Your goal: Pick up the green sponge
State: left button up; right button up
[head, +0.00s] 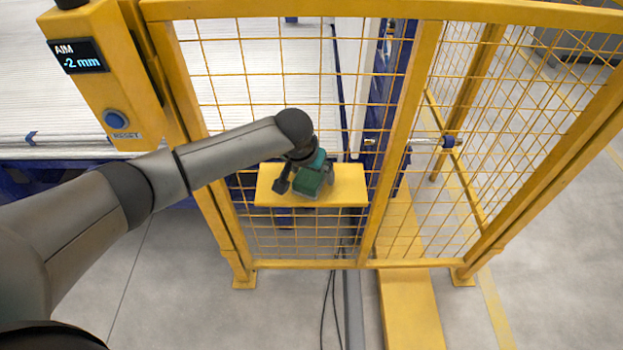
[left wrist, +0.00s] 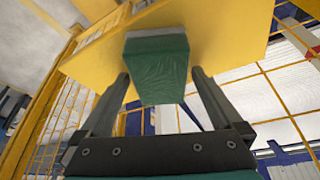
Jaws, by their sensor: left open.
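The green sponge (head: 311,187) sits on a small yellow shelf (head: 347,191) on the mesh fence. In the left wrist view the sponge (left wrist: 157,68) shows as a dark green block against the yellow shelf surface (left wrist: 228,35). My left gripper (head: 304,187) is at the shelf, its wrist partly covering the sponge in the head view. In the left wrist view the left gripper (left wrist: 160,82) is open, with one finger on each side of the sponge's near end. Whether the fingers touch it is hard to tell. My right gripper is not in view.
The yellow mesh fence (head: 424,50) with its posts stands around the shelf. A yellow box with a display and blue button (head: 115,119) is at the upper left. A metal rod with a blue end (head: 450,141) is right of the shelf. Cables hang below.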

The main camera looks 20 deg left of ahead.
pick_arm(q)
jog(key=shift+f, duration=0.3)
dwell(0.7)
jog(key=c, duration=1.3)
jog(key=shift+o, duration=0.2)
